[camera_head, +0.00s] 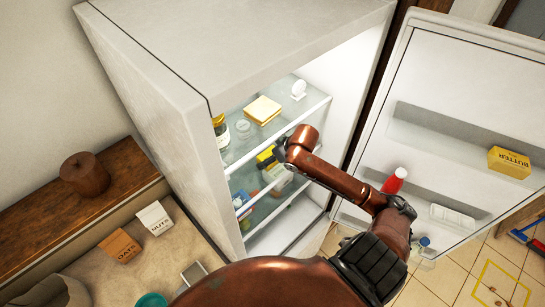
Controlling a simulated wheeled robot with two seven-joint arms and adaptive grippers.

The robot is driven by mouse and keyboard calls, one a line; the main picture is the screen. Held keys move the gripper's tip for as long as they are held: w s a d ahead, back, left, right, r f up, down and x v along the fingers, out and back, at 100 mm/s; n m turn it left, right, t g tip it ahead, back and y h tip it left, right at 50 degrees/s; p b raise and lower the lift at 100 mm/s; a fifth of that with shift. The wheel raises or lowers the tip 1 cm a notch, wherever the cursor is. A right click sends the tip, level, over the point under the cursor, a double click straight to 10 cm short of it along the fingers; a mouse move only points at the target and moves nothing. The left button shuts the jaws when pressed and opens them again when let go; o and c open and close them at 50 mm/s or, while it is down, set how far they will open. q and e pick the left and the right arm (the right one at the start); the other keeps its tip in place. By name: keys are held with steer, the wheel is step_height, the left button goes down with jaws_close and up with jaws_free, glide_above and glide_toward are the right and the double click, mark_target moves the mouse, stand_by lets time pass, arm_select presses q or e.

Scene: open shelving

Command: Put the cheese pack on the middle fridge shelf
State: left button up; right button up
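The open white fridge (180,75) stands in the middle, with glass shelves inside. My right arm reaches into it from the right. Its gripper (270,163) is at the middle shelf level, mostly hidden behind the wrist. A small yellow item with dark parts (265,154), possibly the cheese pack, shows right at the gripper. I cannot tell whether the fingers hold it or whether it rests on the shelf. A flat yellow pack (263,109) lies on the top shelf. My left gripper is not in view.
A jar (221,131) and a white egg-like item (298,89) are on the top shelf. A counter with two small boxes (119,246) is at left.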

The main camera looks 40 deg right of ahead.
steer(key=b+v, duration=0.2)
steer(key=v, duration=1)
